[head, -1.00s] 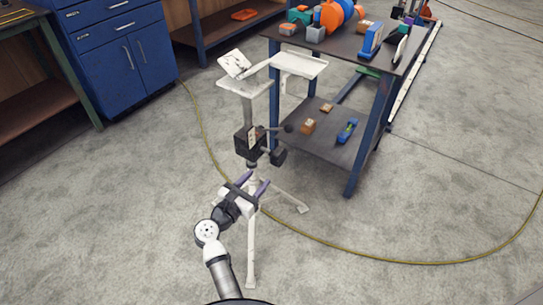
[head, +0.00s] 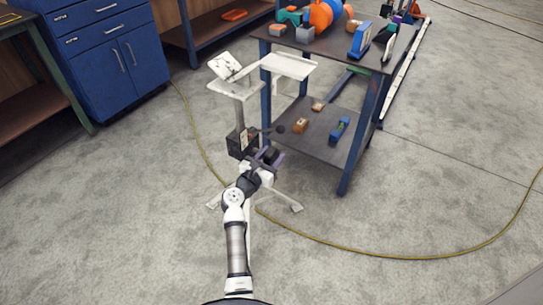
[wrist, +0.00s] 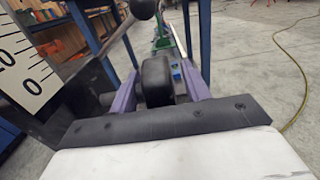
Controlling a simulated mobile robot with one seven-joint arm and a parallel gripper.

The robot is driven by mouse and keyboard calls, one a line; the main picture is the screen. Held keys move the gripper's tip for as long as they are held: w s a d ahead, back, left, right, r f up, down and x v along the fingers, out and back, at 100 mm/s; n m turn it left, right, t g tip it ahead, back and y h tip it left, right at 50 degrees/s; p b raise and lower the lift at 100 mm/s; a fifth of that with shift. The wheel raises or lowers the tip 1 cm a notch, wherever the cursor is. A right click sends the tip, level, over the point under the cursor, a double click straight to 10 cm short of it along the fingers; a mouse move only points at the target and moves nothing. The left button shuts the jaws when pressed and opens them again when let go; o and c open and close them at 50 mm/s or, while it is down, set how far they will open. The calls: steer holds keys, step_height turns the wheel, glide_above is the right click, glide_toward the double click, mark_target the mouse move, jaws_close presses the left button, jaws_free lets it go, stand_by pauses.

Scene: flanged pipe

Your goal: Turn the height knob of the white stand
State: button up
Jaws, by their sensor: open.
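The white stand (head: 236,90) is upright on its tripod legs in front of the workbench, with a black clamp block (head: 237,143) on its column. In the wrist view, its black height knob (wrist: 156,78) lies between the two purple fingers of my gripper (wrist: 160,84). The fingers are apart, one on each side of the knob; I cannot tell whether either touches it. In the head view my gripper (head: 268,160) is at the right of the clamp block and mostly covers the knob.
A lever with a black ball end (head: 280,129) sticks out above my gripper. A scale plate (wrist: 25,62) is close at the left in the wrist view. The workbench (head: 343,180) is to the right. A yellow cable (head: 350,250) lies on the floor.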

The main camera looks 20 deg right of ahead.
steer(key=c, duration=1)
steer(key=shift+r+p, duration=0.2)
steer(key=shift+p, duration=0.65)
